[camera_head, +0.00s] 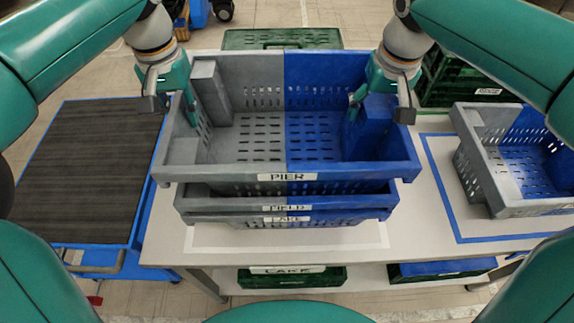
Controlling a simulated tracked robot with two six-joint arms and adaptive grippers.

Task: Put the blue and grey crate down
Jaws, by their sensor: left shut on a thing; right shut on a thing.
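The blue and grey crate (225,173) labelled PIER is in the middle of the head view, grey on the left half and blue on the right. It looks empty and level. It sits at the top of a stack, above crates labelled FIELD (235,207) and LAKE (250,222); I cannot tell whether it touches the one below. My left gripper (172,100) is shut on its left wall. My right gripper (380,98) is shut on its right wall.
The stack stands inside a white outline on a pale table (420,255). Another grey and blue crate (500,190) stands at the right within a blue outline. A cart with a dark ribbed top (85,170) is at the left. Green crates (440,75) stand behind.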

